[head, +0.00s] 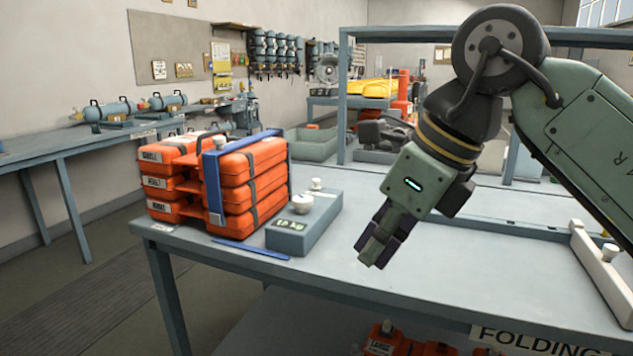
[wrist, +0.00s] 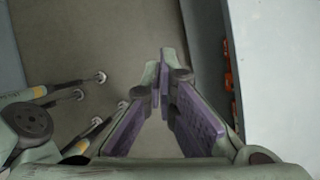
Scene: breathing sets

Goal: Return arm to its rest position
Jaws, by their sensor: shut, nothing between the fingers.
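My gripper (head: 372,252) hangs from my raised arm on the right of the head view, pointing down and to the left. It appears above the bare middle of the grey table (head: 450,290). Its fingers are shut with nothing between them. In the wrist view the purple-padded fingers (wrist: 163,88) meet at their tips, with floor behind them and a pale table surface to the right.
A stack of orange cases (head: 255,180) with a blue strap frame stands at the table's left. A grey block (head: 300,232) with a white knob sits beside it. A pale bar (head: 598,262) lies at the right. More orange cases (head: 410,345) sit below the table.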

